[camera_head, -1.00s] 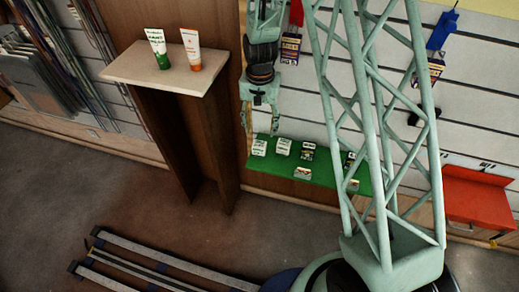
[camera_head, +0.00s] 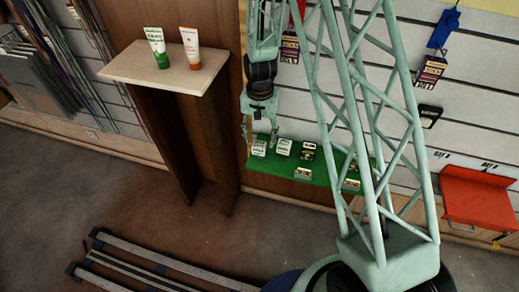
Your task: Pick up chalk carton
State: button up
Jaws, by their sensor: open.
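Several small cartons stand on a green shelf (camera_head: 258,169) below the wall panel. Two mostly white ones, a left carton (camera_head: 259,148) and its neighbour (camera_head: 283,147), are at the left end. Darker boxes, such as one at the back (camera_head: 308,151) and one at the front (camera_head: 303,173), stand to the right. The labels are too small to tell which is the chalk carton. My gripper (camera_head: 260,130) points down, open and empty, with its fingers spread just above the leftmost white carton. Part of the shelf's right side is behind my lattice arm link.
A wooden pedestal (camera_head: 135,75) with a green-and-white tube (camera_head: 157,48) and an orange-and-white tube (camera_head: 190,47) stands left of the shelf. Hanging packs (camera_head: 431,70) and a red shelf (camera_head: 478,197) are at the right. Long rails (camera_head: 150,262) lie on the floor.

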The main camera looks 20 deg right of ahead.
aim_at(259, 144)
jog(key=shift+f, duration=0.1)
jog(key=shift+a+f+b, duration=0.1)
jog(key=shift+f+b, duration=0.7)
jog(key=shift+f, duration=1.7)
jog(key=shift+c, duration=0.7)
jog(key=c, duration=0.8)
